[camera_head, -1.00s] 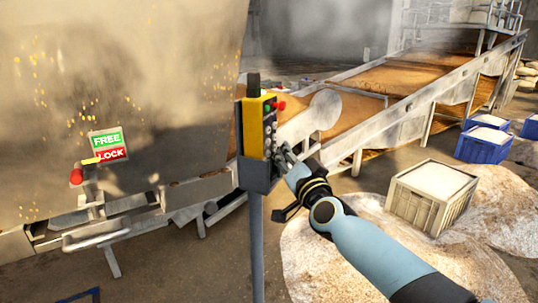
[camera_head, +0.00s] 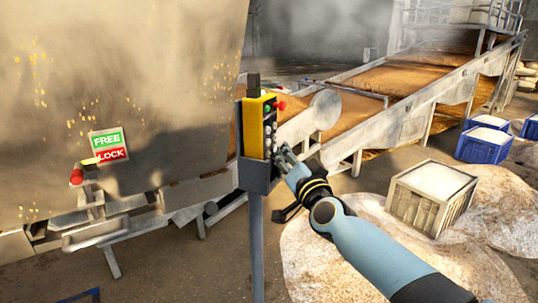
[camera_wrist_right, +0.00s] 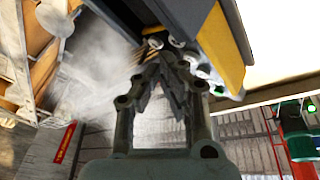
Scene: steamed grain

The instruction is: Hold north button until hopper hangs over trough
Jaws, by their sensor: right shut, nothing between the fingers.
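A yellow button box (camera_head: 256,128) with a black edge sits on a grey post. It carries red, green and pale buttons on its right side; I cannot tell which is north. My right gripper (camera_head: 279,154) is shut and empty, its tips at the lower buttons. In the right wrist view the closed fingertips (camera_wrist_right: 168,60) are close to a pale button; contact is unclear. A large grain-specked metal body (camera_head: 120,70), likely the hopper, fills the left. A long trough (camera_head: 405,75) of brown grain runs behind the box. My left gripper is not in view.
A FREE/LOCK sign (camera_head: 109,146) and a red-knobbed lever (camera_head: 77,176) are at the left. A grey crate (camera_head: 426,205) stands on pale grain at the right. Blue crates (camera_head: 481,147) stand farther back. The floor left of the post is mostly bare.

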